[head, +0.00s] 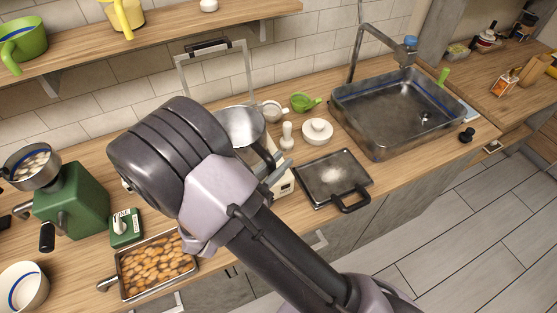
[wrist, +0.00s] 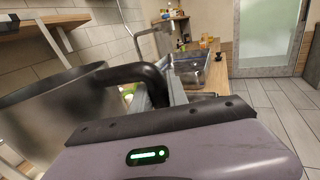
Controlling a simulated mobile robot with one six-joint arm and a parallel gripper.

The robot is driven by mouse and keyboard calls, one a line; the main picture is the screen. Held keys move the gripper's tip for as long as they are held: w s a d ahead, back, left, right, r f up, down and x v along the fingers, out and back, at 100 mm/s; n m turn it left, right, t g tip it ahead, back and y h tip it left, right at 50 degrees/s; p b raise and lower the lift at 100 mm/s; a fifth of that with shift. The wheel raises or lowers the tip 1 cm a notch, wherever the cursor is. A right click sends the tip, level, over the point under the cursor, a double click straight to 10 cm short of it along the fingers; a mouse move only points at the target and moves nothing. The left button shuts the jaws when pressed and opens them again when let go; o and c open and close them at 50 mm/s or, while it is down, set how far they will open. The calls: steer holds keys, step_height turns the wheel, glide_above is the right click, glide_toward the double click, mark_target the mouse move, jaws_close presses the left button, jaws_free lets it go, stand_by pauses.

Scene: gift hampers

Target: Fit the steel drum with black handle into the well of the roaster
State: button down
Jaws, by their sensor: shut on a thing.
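The steel drum (head: 241,127) shows beside my arm in the head view, above the counter's back part. In the wrist view the drum (wrist: 45,115) fills the left side, and its curved black handle (wrist: 138,74) reaches to my gripper (wrist: 172,88). My gripper is shut on the drum at this handle; the grip itself is mostly hidden. A cream appliance (head: 286,184), which looks like the roaster, stands under and beside the drum, largely covered by my arm. Its well is hidden, and I cannot tell whether the drum touches it.
A tall steel frame with a black grip (head: 208,45) rises behind the drum. A white lidded pot (head: 317,131), green cup (head: 304,102) and dark square pan (head: 333,176) stand right. A green machine (head: 75,201) and tray of brown pieces (head: 118,283) stand left.

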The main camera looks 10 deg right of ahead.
steer(key=shift+f+b, duration=1.1)
steer(key=shift+f, duration=1.05)
steer(key=shift+f+b, duration=0.55)
steer(key=shift+f, duration=1.1)
steer(key=c, duration=1.2)
jaws_free()
steer(key=p+v, duration=0.2)
steer(key=v, duration=1.5)
steer(key=shift+s, duration=0.25)
steer(key=shift+a, duration=0.1)
